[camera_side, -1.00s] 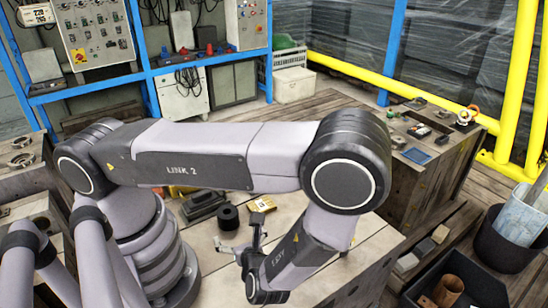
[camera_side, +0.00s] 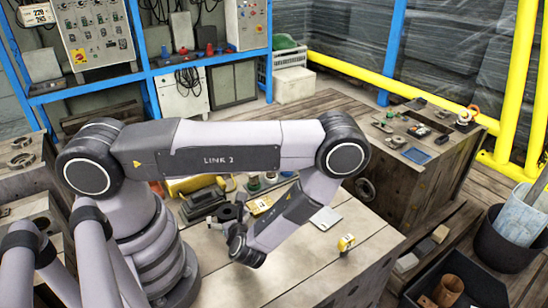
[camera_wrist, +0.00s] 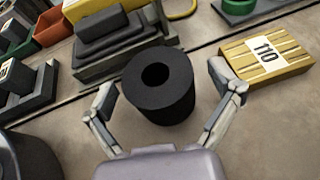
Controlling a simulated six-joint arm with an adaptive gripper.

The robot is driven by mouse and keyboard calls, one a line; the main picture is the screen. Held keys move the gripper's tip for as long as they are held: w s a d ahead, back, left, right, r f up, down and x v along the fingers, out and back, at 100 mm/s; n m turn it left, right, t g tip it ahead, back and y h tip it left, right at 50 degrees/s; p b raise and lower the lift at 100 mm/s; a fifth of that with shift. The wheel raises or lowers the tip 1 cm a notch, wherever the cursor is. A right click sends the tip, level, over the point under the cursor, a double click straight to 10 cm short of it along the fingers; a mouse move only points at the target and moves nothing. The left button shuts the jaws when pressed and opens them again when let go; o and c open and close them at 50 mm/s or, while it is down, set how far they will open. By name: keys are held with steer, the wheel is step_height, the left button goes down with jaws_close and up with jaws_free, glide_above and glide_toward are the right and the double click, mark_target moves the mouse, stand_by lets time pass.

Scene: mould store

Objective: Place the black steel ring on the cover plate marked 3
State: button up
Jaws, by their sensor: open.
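The black steel ring (camera_wrist: 158,92), a thick upright cylinder with a round hole, stands on the bench. In the side view the ring (camera_side: 227,211) is partly hidden by my gripper. My gripper (camera_wrist: 163,88) is open, with one finger on each side of the ring; I see a gap at both fingers. In the side view my gripper (camera_side: 235,218) is low over the bench and partly hidden by my arm. I cannot read a 3 on any plate. A small yellow block (camera_side: 346,242) with an unreadable white label stands on the bench at right.
A yellow block marked 110 (camera_wrist: 268,55) lies right of the ring. A dark stepped block (camera_wrist: 120,40) stands close behind it. A flat light plate (camera_side: 325,217) lies behind the small yellow block. The bench front right (camera_side: 310,270) is clear.

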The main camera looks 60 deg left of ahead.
steer(key=c, duration=1.3)
